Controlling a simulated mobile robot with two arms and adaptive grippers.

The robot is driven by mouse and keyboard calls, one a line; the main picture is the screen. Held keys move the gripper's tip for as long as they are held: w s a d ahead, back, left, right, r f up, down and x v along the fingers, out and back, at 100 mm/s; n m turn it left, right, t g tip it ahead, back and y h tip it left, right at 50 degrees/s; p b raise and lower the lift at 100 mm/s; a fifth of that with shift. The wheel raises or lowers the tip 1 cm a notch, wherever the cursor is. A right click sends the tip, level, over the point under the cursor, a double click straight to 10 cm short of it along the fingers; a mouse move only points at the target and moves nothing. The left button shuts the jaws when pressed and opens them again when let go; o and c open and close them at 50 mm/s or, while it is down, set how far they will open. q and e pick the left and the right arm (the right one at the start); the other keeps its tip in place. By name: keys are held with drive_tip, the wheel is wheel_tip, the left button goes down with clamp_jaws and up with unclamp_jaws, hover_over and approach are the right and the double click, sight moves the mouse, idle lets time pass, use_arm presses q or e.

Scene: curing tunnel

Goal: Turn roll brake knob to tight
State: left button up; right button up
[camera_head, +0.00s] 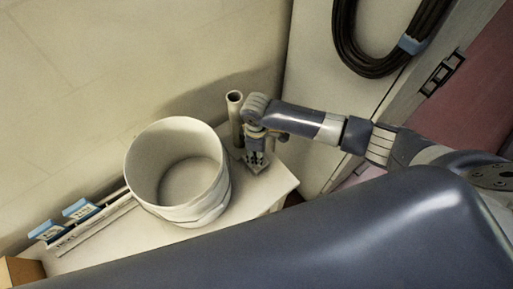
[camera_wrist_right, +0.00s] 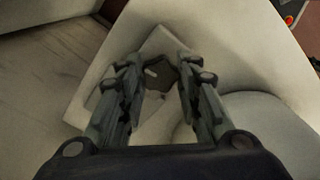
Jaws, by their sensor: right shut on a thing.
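In the right wrist view the two fingers of this gripper (camera_wrist_right: 158,76) close around a small dark knob (camera_wrist_right: 157,72) on a pale base plate (camera_wrist_right: 153,44). The knob is mostly hidden by the fingers, and I cannot read any marking or its turn position. In the head view the gripper hides the knob. My left gripper is not in view.
An upright tube (camera_head: 235,120) stands behind the roll, close to my right gripper. Blue-topped items (camera_head: 82,208) lie at the bench's left, with a cardboard box (camera_head: 20,271) at the corner. Coiled black cable (camera_head: 376,64) hangs at upper right. The bench (camera_head: 262,195) is bare at front right.

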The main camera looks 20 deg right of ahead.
drive_tip(key=shift+m+p, duration=0.45)
drive_tip(key=shift+m, duration=0.15)
drive_tip(key=o, duration=1)
drive_tip(key=shift+o, duration=0.2)
wheel_tip(320, 180, up, 12)
idle(0.4)
